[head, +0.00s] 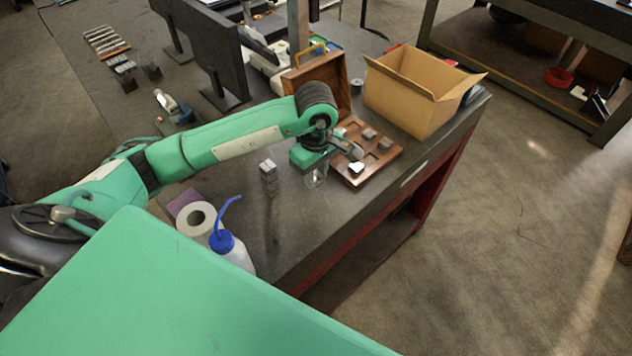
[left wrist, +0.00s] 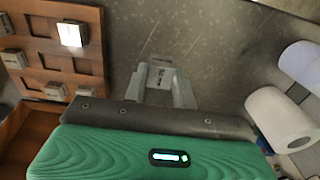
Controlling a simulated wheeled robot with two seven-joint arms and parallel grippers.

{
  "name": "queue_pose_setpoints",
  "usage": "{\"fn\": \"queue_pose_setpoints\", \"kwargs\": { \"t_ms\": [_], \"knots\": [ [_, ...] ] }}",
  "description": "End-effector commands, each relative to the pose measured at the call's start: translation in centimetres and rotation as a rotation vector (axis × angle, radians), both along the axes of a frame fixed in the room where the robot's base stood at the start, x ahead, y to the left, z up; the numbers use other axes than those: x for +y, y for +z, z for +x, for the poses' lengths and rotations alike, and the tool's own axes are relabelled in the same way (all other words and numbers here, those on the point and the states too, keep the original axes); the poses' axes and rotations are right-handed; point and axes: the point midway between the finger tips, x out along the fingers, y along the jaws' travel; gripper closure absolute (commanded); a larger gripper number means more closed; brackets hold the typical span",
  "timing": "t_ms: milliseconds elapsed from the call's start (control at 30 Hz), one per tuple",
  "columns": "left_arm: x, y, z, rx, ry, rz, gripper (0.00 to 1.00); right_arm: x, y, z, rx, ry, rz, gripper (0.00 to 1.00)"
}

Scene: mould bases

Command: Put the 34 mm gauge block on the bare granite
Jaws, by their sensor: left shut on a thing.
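My left gripper (head: 316,181) points down over the granite table top (head: 300,226), just left of the wooden tray in the head view. In the left wrist view its two pale fingers (left wrist: 160,88) are shut on a light grey gauge block (left wrist: 162,74). The block bears a dark marking too small to read for certain. In the head view the held block is hard to make out between the fingers. Speckled granite shows bare around it in the wrist view. A small stack of grey blocks (head: 268,177) stands on the granite left of the gripper. My right gripper is not seen.
The wooden tray (head: 386,161) holds several blocks in its compartments; one (left wrist: 72,33) shines brightly. A cardboard box (head: 412,92) stands behind it. A paper roll (head: 197,220) and a blue-capped wash bottle (head: 230,249) stand near the front left.

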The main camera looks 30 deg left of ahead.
Motion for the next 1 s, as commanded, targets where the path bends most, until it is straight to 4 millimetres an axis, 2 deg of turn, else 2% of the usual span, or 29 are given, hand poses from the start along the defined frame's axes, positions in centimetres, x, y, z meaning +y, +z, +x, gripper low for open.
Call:
{"fn": "queue_pose_setpoints", "kwargs": {
  "t_ms": [100, 267, 500, 900, 933, 1000],
  "knots": [
    [-0.1, -1.3, 0.0, 0.0, 0.001, -0.001, 1.0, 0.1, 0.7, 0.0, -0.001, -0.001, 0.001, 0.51],
    [-0.1, -2.4, 0.0, 0.0, 0.0, -0.001, 1.0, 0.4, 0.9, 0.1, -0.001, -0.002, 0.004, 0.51],
    [0.0, -5.4, 0.0, 0.001, 0.001, -0.001, 1.0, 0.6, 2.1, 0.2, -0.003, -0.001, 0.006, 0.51],
    [0.0, -6.2, 0.1, -0.002, 0.0, 0.0, 1.0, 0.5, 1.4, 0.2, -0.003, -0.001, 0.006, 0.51],
    [0.0, -6.1, 0.1, -0.002, 0.0, 0.0, 0.69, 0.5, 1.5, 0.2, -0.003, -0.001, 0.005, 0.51],
    [0.0, -6.0, 0.0, -0.001, 0.0, 0.0, 0.55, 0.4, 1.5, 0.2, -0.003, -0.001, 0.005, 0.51]
  ]
}}
